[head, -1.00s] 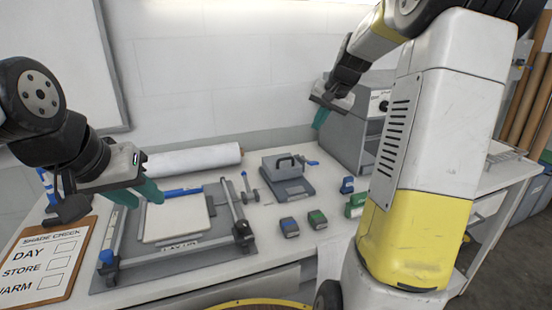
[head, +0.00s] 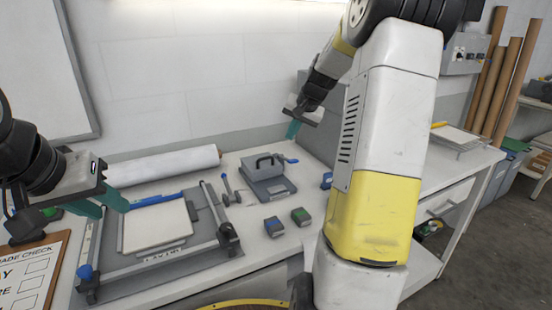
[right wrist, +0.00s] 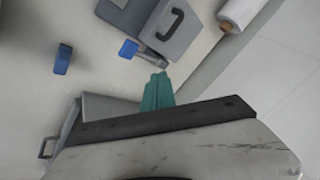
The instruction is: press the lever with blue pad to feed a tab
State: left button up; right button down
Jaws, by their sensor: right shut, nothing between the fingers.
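A grey device (head: 268,180) with a dark carrying handle stands on the bench near the wall. Its lever with a blue pad (head: 291,160) sticks out on the right side. In the right wrist view the blue pad (right wrist: 129,49) lies just beyond my fingertips, slightly left, beside the grey device (right wrist: 172,28). My right gripper (head: 293,131) is shut and empty, above and behind the pad in the head view; its teal fingers (right wrist: 158,90) look apart from the pad. My left gripper (head: 114,208) is open and empty above the left of the bench. No tab can be made out.
A flat board with a rail frame (head: 155,228) fills the left bench. A white roll (head: 165,165) lies behind it.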

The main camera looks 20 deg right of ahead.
aim_at(293, 160)
jog(key=shift+s+d+f, duration=0.1)
jog(key=shift+s+f, duration=0.1)
jog(key=shift+f, duration=0.65)
jog(key=shift+s+a+f, duration=0.1)
jog(key=shift+s+f, duration=0.15)
jog(key=shift+f, duration=0.6)
jog(key=shift+s+d+f, duration=0.1)
jog(key=shift+s+f, duration=0.1)
jog(key=shift+f, duration=0.65)
jog(key=shift+f, duration=0.1)
jog(key=shift+s+f, duration=0.1)
jog(key=shift+f, duration=0.2)
jog(key=shift+s+d+f, duration=0.1)
jog(key=shift+s+f, duration=0.1)
jog(key=shift+f, duration=0.5)
jog(key=shift+s+f, duration=0.15)
jog(key=shift+f, duration=0.5)
dwell(1.2)
jog(key=shift+r, duration=0.15)
dwell(0.4)
jog(key=shift+w+r, duration=0.25)
jog(key=shift+r, duration=0.55)
jog(key=shift+w+r, duration=0.2)
jog(key=shift+r, duration=0.6)
jog(key=shift+w+r, duration=0.2)
jog(key=shift+r, duration=0.6)
jog(key=shift+w+r, duration=0.25)
jog(key=shift+r, duration=0.6)
jog(key=shift+w+r, duration=0.2)
jog(key=shift+r, duration=0.6)
